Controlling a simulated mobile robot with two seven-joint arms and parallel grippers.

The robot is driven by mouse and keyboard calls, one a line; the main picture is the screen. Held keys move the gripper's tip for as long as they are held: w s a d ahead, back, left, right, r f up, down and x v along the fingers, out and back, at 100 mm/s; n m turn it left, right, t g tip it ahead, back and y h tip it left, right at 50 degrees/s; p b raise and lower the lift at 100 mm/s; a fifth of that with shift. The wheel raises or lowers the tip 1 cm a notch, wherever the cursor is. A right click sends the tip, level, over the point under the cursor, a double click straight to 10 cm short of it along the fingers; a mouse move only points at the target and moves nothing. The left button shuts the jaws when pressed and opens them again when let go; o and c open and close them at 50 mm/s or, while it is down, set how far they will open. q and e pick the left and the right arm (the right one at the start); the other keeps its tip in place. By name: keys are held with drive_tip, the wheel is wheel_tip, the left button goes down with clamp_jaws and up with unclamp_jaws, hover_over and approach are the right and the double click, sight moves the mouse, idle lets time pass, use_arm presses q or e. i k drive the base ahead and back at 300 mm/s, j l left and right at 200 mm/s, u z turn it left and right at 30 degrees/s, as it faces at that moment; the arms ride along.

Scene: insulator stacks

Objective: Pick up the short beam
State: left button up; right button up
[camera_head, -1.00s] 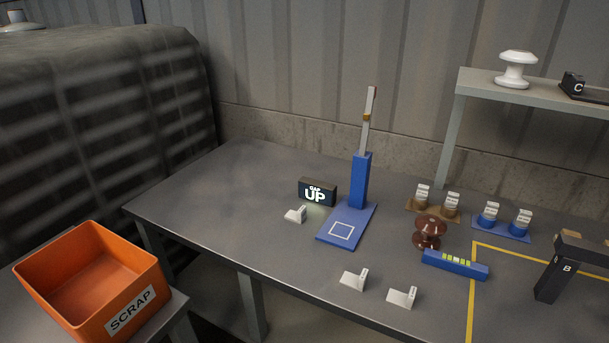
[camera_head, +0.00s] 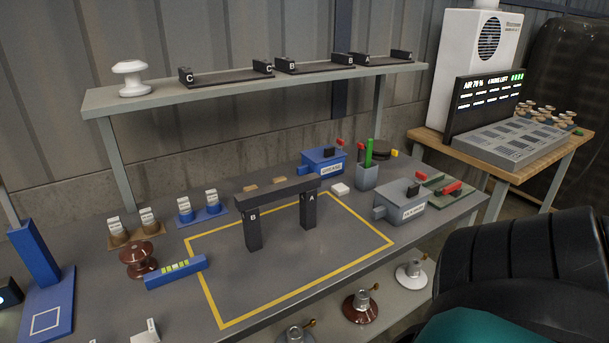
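A dark grey beam (camera_head: 278,191) lies across two black posts marked B (camera_head: 253,230) and A (camera_head: 309,211), inside the yellow outline on the table. It is the only beam bridging posts in view; I cannot tell from its looks whether it is the short one. Three dark flat pieces with raised lettered ends lie on the shelf: C (camera_head: 226,76), B (camera_head: 314,66) and A (camera_head: 381,58). A black and teal part of my own arm fills the lower right. Neither gripper shows.
A blue level (camera_head: 175,273) and brown insulator (camera_head: 138,261) stand left of the yellow outline. A blue box (camera_head: 323,160), grey box (camera_head: 401,202) and grey holder (camera_head: 367,177) stand behind and right. The shelf (camera_head: 150,104) overhangs the back. The outline's front area is clear.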

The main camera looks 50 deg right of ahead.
sight(249, 200)
drive_tip(key=z, duration=1.55)
drive_tip(key=i+l, duration=0.15)
drive_tip(key=l, duration=0.25)
drive_tip(key=i+l, duration=0.15)
drive_tip(key=l, duration=0.3)
drive_tip(key=i+l+u, duration=0.1)
drive_tip(key=l, duration=0.35)
drive_tip(key=i+l, duration=0.15)
drive_tip(key=l, duration=0.3)
drive_tip(key=u, duration=1.45)
drive_tip(key=l, duration=0.1)
